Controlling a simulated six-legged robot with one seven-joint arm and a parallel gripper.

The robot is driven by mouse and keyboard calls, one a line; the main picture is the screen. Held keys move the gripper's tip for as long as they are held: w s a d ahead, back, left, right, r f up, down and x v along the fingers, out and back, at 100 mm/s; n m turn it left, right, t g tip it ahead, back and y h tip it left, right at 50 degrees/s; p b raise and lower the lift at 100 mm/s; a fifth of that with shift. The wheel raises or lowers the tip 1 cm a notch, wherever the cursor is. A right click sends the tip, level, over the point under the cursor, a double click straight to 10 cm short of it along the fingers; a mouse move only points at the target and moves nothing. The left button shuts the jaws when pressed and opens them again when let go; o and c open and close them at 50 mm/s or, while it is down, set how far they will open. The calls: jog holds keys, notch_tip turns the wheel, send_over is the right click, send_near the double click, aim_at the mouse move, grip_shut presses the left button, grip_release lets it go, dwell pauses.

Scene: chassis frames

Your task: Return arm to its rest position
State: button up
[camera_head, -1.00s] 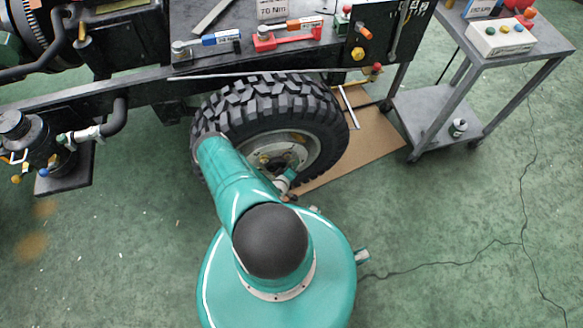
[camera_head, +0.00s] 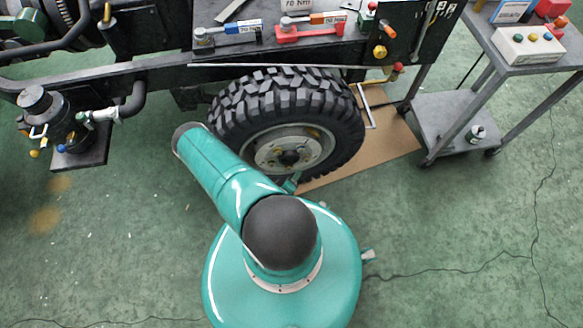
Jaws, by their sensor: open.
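My teal arm (camera_head: 225,180) rises from my round teal base at the bottom middle, with a dark round joint cap on top. Its upper link points up and left, and its end is over the green floor, just left of the wheel in the picture. A small teal piece of my arm shows at the wheel's lower edge. My gripper is not visible; the arm links hide the rest. The wheel (camera_head: 235,110) has a black knobbly tyre and a grey hub, and its hub face is now mostly uncovered.
The vehicle chassis (camera_head: 150,72) spans the top, with torque wrenches (camera_head: 312,27) on its ledge. A grey cart (camera_head: 450,120) with a button box (camera_head: 525,45) stands at right. A brown mat (camera_head: 395,145) lies beside the wheel. Green floor is open at left and lower right.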

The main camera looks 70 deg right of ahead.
jog(key=shift+a+r, duration=0.2)
jog(key=shift+a, duration=0.2)
jog(key=shift+w, duration=0.1)
dwell(0.3)
